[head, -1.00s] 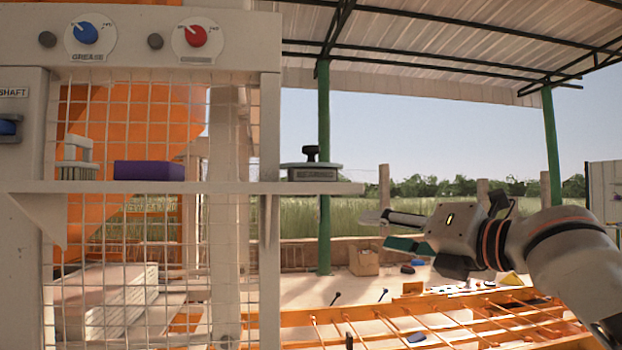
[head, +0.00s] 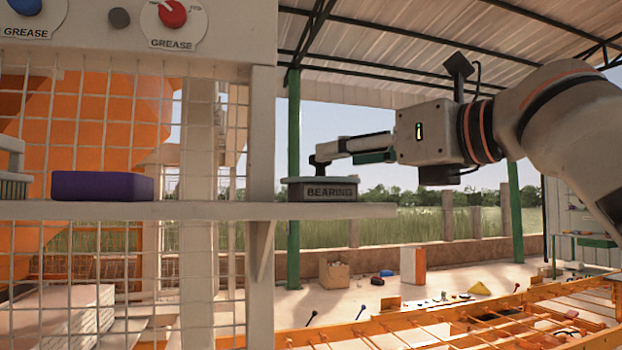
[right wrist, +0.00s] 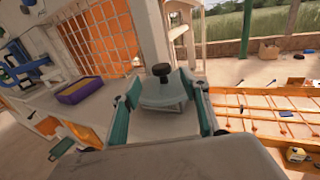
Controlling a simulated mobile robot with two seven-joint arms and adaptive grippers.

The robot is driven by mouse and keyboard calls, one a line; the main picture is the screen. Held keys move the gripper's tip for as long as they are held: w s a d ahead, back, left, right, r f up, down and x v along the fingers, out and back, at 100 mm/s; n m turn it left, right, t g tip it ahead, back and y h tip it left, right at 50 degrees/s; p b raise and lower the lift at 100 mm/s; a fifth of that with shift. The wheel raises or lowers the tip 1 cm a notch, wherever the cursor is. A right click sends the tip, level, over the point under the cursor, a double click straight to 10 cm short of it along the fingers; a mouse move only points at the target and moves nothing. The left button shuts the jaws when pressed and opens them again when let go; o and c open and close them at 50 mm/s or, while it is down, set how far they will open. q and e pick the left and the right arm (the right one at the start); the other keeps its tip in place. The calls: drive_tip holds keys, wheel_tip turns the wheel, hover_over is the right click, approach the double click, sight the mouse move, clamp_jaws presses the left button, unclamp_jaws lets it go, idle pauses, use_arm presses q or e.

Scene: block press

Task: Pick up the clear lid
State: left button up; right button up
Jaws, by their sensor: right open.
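A container labelled BEARING (head: 332,191) stands at the right end of the shelf in the head view. Its lid (head: 313,179) looks grey and carries a black knob (head: 318,163). In the right wrist view the lid (right wrist: 162,92) and its knob (right wrist: 162,70) lie between two teal fingers. My right gripper (head: 330,152) is open, with its fingers close to the knob's height in the head view. I cannot tell whether a finger touches the knob or lid. My left gripper is not in view.
A purple box (head: 102,186) and a brush-like object (head: 12,175) sit further left on the shelf (head: 220,211). A wire mesh panel stands behind the shelf. An orange grid frame (head: 450,325) lies low at right. Open air surrounds the shelf's right end.

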sight(320, 169)
drive_tip(key=shift+x, duration=0.85)
drive_tip(key=p+x, duration=0.1)
drive_tip(key=x, duration=0.3)
drive_tip(key=shift+w+r+p, duration=0.2)
drive_tip(key=shift+r+p, duration=0.05)
drive_tip(key=shift+p, duration=0.1)
drive_tip(key=shift+w+a, duration=0.4)
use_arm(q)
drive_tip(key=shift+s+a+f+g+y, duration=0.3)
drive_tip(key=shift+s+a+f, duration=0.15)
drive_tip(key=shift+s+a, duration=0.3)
use_arm(e)
drive_tip(key=shift+d, duration=0.1)
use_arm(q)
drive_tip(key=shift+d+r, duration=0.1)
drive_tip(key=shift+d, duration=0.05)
use_arm(e)
clamp_jaws()
